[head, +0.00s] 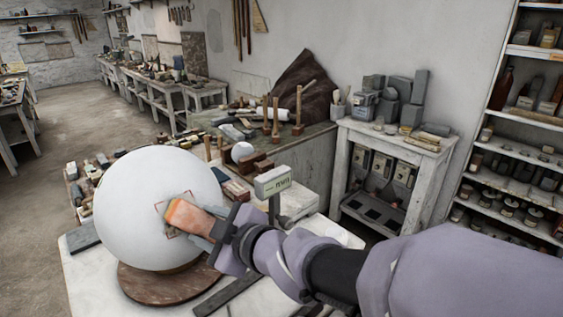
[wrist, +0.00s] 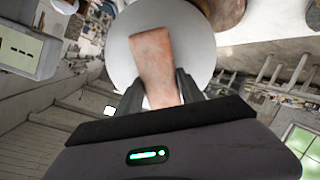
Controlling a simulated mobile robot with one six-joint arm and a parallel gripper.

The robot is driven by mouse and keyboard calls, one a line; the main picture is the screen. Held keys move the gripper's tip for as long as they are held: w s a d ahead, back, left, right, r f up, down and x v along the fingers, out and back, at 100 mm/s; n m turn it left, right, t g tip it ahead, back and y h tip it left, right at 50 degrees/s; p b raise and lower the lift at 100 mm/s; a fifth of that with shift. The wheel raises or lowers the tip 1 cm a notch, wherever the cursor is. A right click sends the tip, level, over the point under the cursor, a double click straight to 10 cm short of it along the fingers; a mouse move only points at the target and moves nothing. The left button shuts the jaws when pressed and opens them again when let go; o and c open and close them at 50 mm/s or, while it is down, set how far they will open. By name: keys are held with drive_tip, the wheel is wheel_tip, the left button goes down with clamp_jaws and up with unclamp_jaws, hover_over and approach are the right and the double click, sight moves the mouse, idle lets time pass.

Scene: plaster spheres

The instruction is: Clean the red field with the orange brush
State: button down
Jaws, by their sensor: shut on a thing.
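A large white plaster sphere (head: 140,205) rests on a round brown base (head: 165,287) at the left of the head view. A thin red outline, the red field (head: 158,209), shows on the sphere's right side, with a greyish patch around it. The orange brush (head: 188,216) lies over part of this field, at or very near the surface; contact cannot be told. My gripper (head: 214,230) is shut on the brush. In the wrist view the brush (wrist: 153,62) stands between the two dark fingers, in front of the sphere (wrist: 195,35). Its bristles are hidden.
A small display box (head: 272,182) on a stand is just right of the sphere, close to my arm. A small white ball (head: 242,152), wooden blocks and mallets crowd behind. A side table (head: 395,140) and shelves stand at the right. The white tabletop (head: 90,275) is bare at front left.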

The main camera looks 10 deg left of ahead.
sight(193, 219)
drive_tip(key=shift+w+d+f, duration=0.3)
drive_tip(key=shift+f, duration=0.2)
drive_tip(key=shift+s+a+r+p, duration=0.2)
drive_tip(key=shift+s+a+r, duration=0.1)
drive_tip(key=shift+r, duration=0.2)
drive_tip(key=shift+s+a+r+p, duration=0.2)
drive_tip(key=shift+s+a+r, duration=0.05)
drive_tip(key=shift+r, duration=0.25)
drive_tip(key=shift+s+a+r+p, duration=0.3)
drive_tip(key=shift+s+a+r, duration=0.1)
drive_tip(key=shift+a+r, duration=0.3)
